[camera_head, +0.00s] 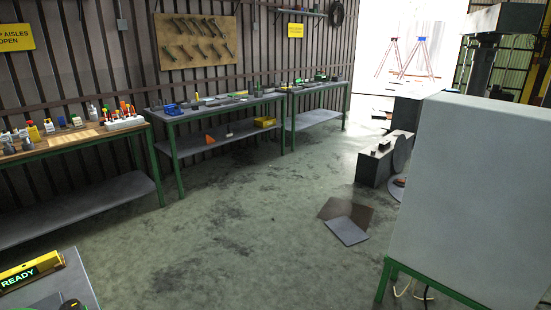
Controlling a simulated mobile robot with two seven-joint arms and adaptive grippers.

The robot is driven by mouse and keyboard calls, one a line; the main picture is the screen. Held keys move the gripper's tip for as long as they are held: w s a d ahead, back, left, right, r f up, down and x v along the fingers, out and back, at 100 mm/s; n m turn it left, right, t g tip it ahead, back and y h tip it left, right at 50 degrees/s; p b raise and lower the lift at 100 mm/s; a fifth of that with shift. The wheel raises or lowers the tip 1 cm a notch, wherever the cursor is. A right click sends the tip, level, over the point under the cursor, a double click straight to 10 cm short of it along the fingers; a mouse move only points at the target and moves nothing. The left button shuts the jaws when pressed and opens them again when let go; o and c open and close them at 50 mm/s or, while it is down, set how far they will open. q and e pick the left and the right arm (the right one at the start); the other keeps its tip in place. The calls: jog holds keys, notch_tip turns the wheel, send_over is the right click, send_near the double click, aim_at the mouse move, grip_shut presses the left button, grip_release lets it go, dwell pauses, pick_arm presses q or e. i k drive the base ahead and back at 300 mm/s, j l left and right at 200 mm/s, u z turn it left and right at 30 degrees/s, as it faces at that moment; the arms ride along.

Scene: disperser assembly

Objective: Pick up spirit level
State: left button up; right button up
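I cannot pick out a spirit level with certainty. A yellow bar-like body (55,260) with a dark panel reading "READY" in green lies at the bottom left, cut off by the picture's left edge. I cannot tell whether it is the spirit level. Small tools on the far benches are too small to identify. Neither of my grippers is in view.
Green-legged workbenches (215,105) with tools line the left wall; a wooden tool board (195,40) hangs above. A large grey panel (480,200) blocks the right. Flat plates (347,230) lie on the floor. The middle floor (230,215) is mostly clear.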

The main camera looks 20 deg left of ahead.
aim_at(9, 278)
jog(key=i+u, duration=0.35)
jog(key=i, duration=0.4)
jog(key=i+l+u, duration=0.2)
jog(key=i+u, duration=0.15)
jog(key=i, duration=0.35)
jog(key=i+u, duration=0.2)
jog(key=u, duration=0.2)
jog(key=i+u, duration=0.2)
jog(key=u, duration=0.15)
jog(key=i+u, duration=0.15)
jog(key=u, duration=0.25)
jog(key=i+l+u, duration=0.15)
jog(key=u, duration=0.2)
